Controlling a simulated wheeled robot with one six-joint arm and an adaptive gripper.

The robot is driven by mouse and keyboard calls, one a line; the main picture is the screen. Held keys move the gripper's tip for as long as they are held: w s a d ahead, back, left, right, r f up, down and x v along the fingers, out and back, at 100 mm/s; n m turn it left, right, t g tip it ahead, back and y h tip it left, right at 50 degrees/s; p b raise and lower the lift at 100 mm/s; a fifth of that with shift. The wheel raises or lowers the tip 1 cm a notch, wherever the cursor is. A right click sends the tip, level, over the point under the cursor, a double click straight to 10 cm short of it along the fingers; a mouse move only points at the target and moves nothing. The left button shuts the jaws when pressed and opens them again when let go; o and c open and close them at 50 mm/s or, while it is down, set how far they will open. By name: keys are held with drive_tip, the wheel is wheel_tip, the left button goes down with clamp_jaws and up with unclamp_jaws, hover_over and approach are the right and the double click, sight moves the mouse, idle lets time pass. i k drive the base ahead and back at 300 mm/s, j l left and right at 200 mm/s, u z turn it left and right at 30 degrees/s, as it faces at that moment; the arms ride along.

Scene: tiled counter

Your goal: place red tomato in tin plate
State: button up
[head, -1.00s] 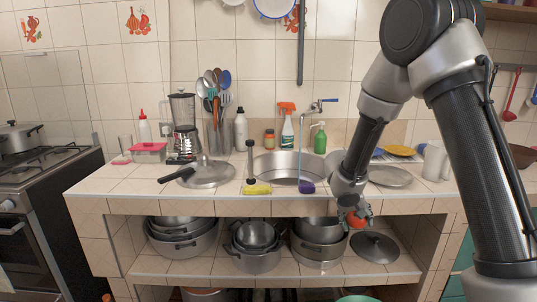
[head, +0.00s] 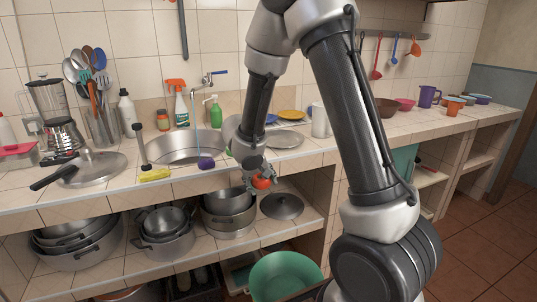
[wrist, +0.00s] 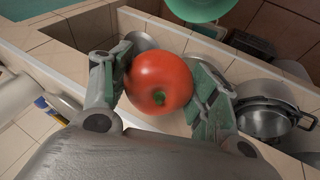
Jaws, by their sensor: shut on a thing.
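The red tomato (head: 261,182) is held in my gripper (head: 258,179), in front of the counter's front edge and over the lower shelf in the head view. In the wrist view the tomato (wrist: 158,84) sits between the two fingers of my gripper (wrist: 160,78), which are shut on its sides. A round grey metal plate (head: 285,140), apparently the tin plate, lies on the counter behind and right of my gripper. It looks empty, and I cannot make it out in the wrist view.
A white cylinder (head: 320,121) stands right of the plate. Blue and yellow plates (head: 290,115) lie behind it. Pots and a lid (head: 282,206) fill the shelf below.

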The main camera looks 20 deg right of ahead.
sight(288, 139)
drive_tip(key=i+l+u, duration=0.1)
drive_tip(key=l+u, duration=0.35)
drive_tip(key=l, duration=0.35)
drive_tip(key=l+u, duration=0.5)
drive_tip(key=l, duration=0.3)
drive_tip(key=k, duration=0.05)
